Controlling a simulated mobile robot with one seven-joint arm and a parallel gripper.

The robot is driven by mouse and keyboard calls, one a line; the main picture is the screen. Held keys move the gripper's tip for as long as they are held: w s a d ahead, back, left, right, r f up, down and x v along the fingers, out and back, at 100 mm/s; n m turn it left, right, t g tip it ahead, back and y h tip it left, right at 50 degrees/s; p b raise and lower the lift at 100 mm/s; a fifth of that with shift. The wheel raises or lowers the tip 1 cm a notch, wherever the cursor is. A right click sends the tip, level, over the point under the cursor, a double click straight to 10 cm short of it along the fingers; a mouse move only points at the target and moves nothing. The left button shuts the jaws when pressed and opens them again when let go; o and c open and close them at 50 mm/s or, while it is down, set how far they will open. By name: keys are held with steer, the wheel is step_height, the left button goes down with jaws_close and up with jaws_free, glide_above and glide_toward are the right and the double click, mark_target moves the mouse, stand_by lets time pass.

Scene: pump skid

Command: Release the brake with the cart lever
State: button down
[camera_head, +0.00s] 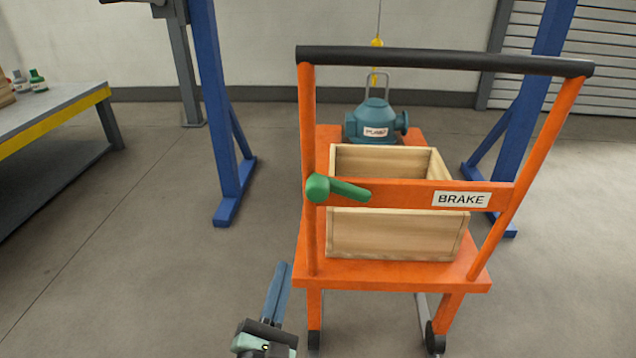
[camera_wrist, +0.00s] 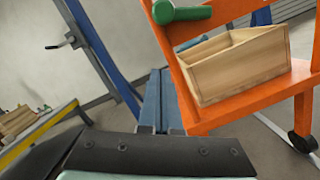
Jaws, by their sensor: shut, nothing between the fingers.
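The green brake lever (camera_head: 337,189) sits at the left end of the orange crossbar, its handle pointing right and slightly down. A BRAKE label (camera_head: 461,199) is on the same bar. The lever also shows at the top of the wrist view (camera_wrist: 182,13). The orange cart (camera_head: 390,270) has a black push handle (camera_head: 440,60) on top. My gripper (camera_head: 282,268) is low and to the left of the cart, apart from the lever. In the wrist view its blue fingers (camera_wrist: 160,98) are together with nothing between them.
A wooden box (camera_head: 390,236) and a blue pump (camera_head: 375,122) stand on the cart, with a yellow hook (camera_head: 376,43) above the pump. Blue gantry legs (camera_head: 217,120) rise on both sides. A workbench (camera_head: 50,120) is at the left. The floor left of the cart is clear.

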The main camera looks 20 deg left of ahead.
mark_target(339, 193)
steer(key=shift+a+f, duration=0.1)
stand_by(0.3)
steer(key=w+r+p, duration=0.2)
steer(key=w+r, duration=0.3)
steer(key=w, duration=0.5)
steer(key=shift+w+r, duration=0.15)
steer(key=shift+r+p, duration=0.1)
steer(key=shift+p, duration=0.2)
steer(key=shift+r+m, duration=0.25)
steer(key=shift+m, duration=0.05)
